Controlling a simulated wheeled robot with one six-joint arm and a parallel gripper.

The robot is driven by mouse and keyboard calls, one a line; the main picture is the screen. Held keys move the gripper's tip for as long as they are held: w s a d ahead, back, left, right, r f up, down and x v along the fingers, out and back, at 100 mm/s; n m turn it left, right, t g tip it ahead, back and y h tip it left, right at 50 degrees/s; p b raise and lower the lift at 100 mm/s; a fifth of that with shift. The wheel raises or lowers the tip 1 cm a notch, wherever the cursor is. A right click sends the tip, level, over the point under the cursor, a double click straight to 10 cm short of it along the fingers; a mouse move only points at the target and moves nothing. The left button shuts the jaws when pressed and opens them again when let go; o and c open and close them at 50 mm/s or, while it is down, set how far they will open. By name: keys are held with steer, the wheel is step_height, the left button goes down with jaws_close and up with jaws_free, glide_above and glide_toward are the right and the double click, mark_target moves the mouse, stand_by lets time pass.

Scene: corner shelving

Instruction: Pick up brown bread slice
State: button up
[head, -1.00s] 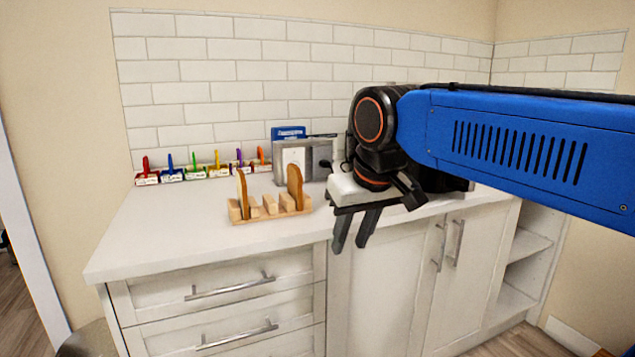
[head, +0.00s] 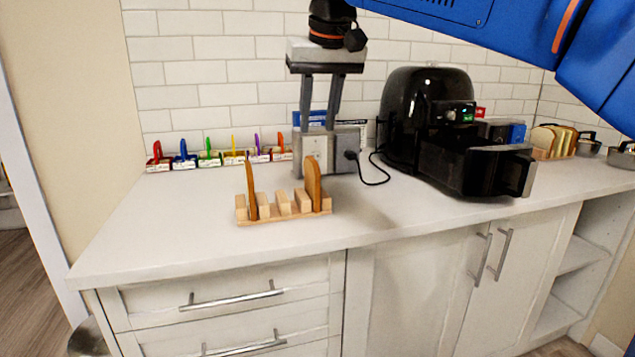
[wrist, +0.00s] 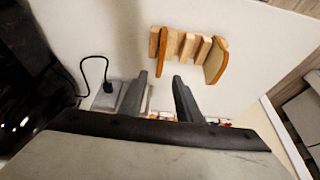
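Two brown bread slices stand upright in a wooden rack on the white counter: a left slice (head: 251,190) and a right slice (head: 313,184). The wooden rack (head: 285,217) has several pegs. In the wrist view the slices show as one at the left (wrist: 164,52) and one at the right (wrist: 215,62), standing in the rack (wrist: 186,46). My gripper (head: 318,128) is open and empty, pointing down above the counter behind the rack. In the wrist view its fingers (wrist: 164,86) are apart, with the rack beyond them.
A grey power box (head: 345,148) with a plugged cable stands behind the rack. A black air fryer (head: 427,120) with its drawer pulled out is to the right. Another bread rack (head: 553,142) stands far right. Several coloured small boxes line the wall at left. The front-left counter is clear.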

mark_target(310, 174)
steer(key=x, duration=1.5)
steer(key=shift+w+a+f, duration=0.15)
steer(key=shift+w, duration=0.15)
jaws_close()
